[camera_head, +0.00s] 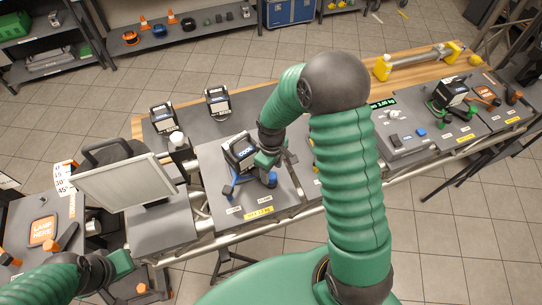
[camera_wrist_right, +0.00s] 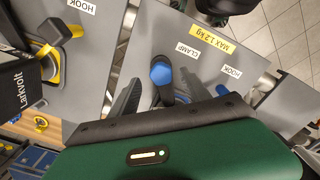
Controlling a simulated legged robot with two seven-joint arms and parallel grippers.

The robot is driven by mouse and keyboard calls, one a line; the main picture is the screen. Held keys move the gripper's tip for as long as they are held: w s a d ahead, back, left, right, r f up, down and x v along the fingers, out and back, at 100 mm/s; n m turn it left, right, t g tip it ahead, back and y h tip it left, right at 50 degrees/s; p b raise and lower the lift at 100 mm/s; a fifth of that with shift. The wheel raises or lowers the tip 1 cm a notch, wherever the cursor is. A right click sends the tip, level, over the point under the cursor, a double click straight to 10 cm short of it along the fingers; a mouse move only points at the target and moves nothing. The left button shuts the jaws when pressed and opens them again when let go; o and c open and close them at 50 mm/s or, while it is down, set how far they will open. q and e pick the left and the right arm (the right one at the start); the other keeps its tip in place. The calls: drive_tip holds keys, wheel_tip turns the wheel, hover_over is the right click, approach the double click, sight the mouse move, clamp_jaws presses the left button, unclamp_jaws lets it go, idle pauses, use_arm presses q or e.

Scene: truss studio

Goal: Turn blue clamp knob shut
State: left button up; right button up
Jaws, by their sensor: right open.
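The blue clamp knob (camera_wrist_right: 161,73) shows in the wrist view near the CLAMP label (camera_wrist_right: 187,50), over a grey plate. The dark fingers of my right gripper (camera_wrist_right: 160,92) are apart, one on each side of the knob; I cannot tell whether they touch it.
A monitor (camera_head: 128,186) stands left of the plate. Two black lamps (camera_head: 217,100) stand behind it. To the right are a station with a green mount (camera_head: 458,110) and a yellow-ended tube (camera_head: 420,60). My right forearm hides part of the bench.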

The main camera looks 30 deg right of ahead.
wheel_tip(320, 180, up, 15)
drive_tip(key=b, duration=0.1)
drive_tip(key=shift+c, duration=0.2)
